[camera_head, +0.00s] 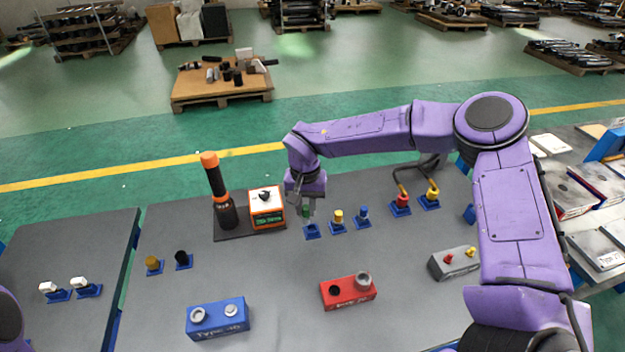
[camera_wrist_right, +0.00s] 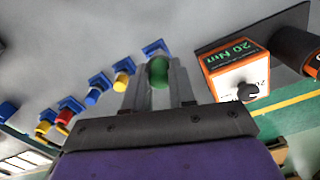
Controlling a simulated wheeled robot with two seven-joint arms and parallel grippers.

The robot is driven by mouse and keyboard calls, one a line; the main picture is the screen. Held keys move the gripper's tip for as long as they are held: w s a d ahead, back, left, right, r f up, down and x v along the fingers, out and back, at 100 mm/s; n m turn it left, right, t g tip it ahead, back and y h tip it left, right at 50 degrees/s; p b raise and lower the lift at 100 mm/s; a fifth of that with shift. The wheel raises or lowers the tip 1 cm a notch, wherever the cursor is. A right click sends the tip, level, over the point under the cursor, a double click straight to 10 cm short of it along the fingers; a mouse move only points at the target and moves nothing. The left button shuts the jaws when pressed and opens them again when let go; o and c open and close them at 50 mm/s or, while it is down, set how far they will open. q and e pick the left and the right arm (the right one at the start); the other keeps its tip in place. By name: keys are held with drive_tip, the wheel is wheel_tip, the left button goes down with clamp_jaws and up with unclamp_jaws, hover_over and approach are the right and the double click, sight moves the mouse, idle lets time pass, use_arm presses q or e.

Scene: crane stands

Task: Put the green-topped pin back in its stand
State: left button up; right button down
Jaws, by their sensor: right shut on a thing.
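My right gripper (camera_head: 307,208) is over the back middle of the grey table, pointing down. It is shut on the green-topped pin (camera_head: 306,212), whose round green top (camera_wrist_right: 158,72) shows between the two fingers in the wrist view. A small blue stand (camera_head: 311,232) is just below the gripper; it also shows past the fingertips in the wrist view (camera_wrist_right: 155,47). The fingers hide most of the pin, and I cannot tell whether its lower end is touching the stand. My left gripper is out of view.
A yellow-topped pin (camera_head: 338,217) and a blue-topped pin (camera_head: 362,212) stand to the right. An orange-and-white box (camera_head: 267,215) and a black-and-orange tool (camera_head: 222,198) are to the left. A red block (camera_head: 348,291) and blue block (camera_head: 218,318) lie nearer.

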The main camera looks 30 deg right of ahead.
drive_tip(key=w+d+r+m, duration=0.1)
drive_tip(key=w+d+m, duration=0.1)
drive_tip(key=d, duration=0.1)
drive_tip(key=b, duration=0.2)
hover_over(311, 231)
drive_tip(key=shift+f, duration=2.75)
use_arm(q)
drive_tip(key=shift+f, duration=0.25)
use_arm(e)
drive_tip(key=shift+s+f+m, duration=0.15)
drive_tip(key=shift+f+m, duration=0.15)
drive_tip(key=shift+f, duration=0.1)
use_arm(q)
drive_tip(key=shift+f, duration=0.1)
use_arm(e)
drive_tip(key=shift+f, duration=0.1)
drive_tip(key=shift+f+b, duration=0.65)
drive_tip(key=shift+f, duration=0.55)
drive_tip(key=c, duration=0.9)
unclamp_jaws()
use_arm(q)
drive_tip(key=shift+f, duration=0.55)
use_arm(e)
drive_tip(key=shift+o, duration=0.2)
